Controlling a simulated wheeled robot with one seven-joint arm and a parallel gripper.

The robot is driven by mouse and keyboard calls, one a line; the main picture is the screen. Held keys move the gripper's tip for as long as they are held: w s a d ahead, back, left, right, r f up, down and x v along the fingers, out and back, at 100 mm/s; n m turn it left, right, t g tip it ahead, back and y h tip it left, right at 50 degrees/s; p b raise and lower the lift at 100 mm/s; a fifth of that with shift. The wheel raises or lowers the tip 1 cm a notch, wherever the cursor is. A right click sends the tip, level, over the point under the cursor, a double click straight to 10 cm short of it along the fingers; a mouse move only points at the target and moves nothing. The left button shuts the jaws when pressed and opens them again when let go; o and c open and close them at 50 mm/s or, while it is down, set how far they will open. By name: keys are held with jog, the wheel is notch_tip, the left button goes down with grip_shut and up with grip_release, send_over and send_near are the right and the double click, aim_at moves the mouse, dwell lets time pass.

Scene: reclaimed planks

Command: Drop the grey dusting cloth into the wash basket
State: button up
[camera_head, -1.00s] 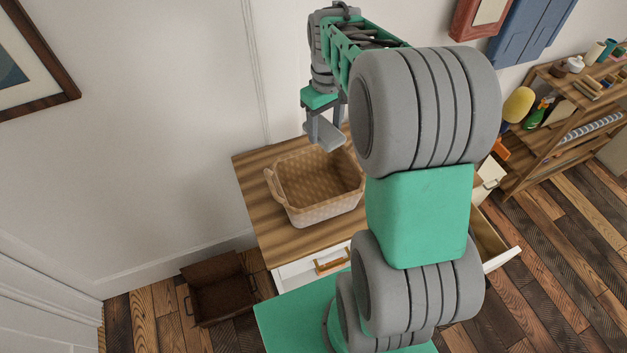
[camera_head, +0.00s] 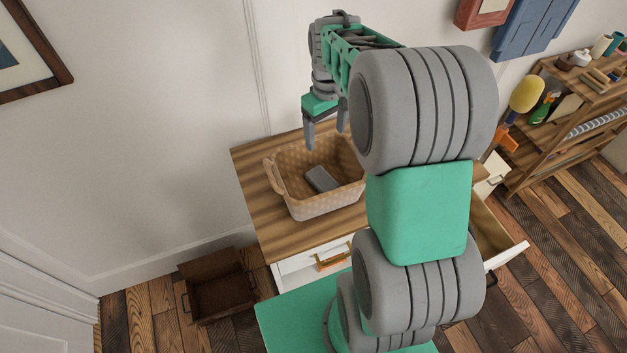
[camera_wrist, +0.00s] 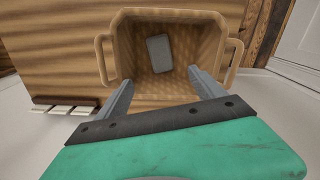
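The grey dusting cloth (camera_head: 321,178) lies inside the wicker wash basket (camera_head: 330,205), on its bottom; it also shows in the wrist view (camera_wrist: 159,54). The basket stands upright on the wooden cabinet top, with a loop handle at each end. My gripper (camera_head: 326,140) is above the basket's back part, fingers pointing down and spread apart. In the wrist view my gripper (camera_wrist: 163,88) is open and empty, with the cloth beyond the fingertips and apart from them.
The wooden cabinet top (camera_head: 262,207) has bare room left of the basket. A drawer (camera_head: 497,236) stands open at the cabinet's right. A brown crate (camera_head: 219,287) sits on the floor at left. A shelf rack (camera_head: 545,140) with several cleaning items stands at right.

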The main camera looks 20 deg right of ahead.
jog(key=shift+o, duration=0.3)
notch_tip(320, 180, up, 8)
jog(key=b, duration=0.1)
jog(key=shift+f, duration=0.1)
